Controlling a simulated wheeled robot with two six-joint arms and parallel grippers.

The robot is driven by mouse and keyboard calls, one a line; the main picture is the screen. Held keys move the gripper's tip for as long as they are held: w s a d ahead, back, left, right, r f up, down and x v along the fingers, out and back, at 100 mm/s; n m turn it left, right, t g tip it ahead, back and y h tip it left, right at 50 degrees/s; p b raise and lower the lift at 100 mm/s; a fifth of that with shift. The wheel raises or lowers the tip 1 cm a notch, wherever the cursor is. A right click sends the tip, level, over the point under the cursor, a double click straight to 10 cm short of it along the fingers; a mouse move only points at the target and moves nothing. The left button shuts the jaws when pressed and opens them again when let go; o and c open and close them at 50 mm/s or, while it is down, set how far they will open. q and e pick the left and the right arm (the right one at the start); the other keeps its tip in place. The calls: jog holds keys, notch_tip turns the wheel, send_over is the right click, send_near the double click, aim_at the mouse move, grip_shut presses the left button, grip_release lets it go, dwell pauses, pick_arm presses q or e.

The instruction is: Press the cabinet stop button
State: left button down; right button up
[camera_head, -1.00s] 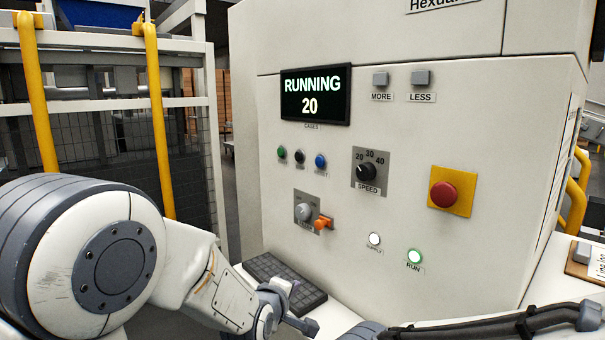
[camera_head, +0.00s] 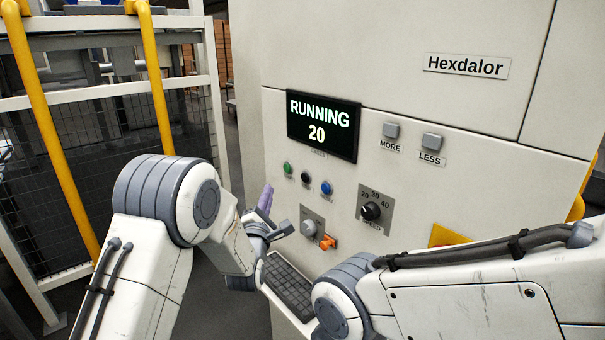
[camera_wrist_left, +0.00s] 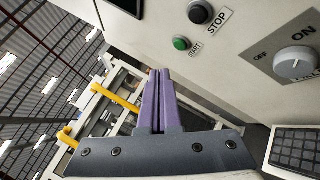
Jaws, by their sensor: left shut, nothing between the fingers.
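The black stop button (camera_head: 305,177) sits on the cabinet front between a green button (camera_head: 288,167) and a blue button (camera_head: 326,188). In the left wrist view, the stop button (camera_wrist_left: 200,12) is at the top edge beside its STOP label, with the green START button (camera_wrist_left: 181,43) below left of it. My left gripper (camera_head: 267,198) is shut and empty, its purple fingers pointing up, left of and below the button row. In the left wrist view, its fingertips (camera_wrist_left: 160,72) are apart from both buttons. The right gripper is out of view.
The display (camera_head: 322,125) reads RUNNING 20. A knob (camera_head: 308,228) with an orange part (camera_head: 328,242) and a keyboard (camera_head: 288,287) are close to the left gripper. My right arm covers most of the yellow plate (camera_head: 447,236). A mesh fence (camera_head: 85,150) stands left.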

aim_at(305, 178)
pick_arm(q)
jog(key=shift+d, duration=0.1)
jog(key=w+d, duration=0.5)
jog(key=d, duration=0.2)
jog(key=shift+p, duration=0.3)
dwell(2.0)
jog(key=shift+w+d+b, duration=0.3)
jog(key=shift+d+b, duration=0.05)
jog(key=shift+b, duration=0.35)
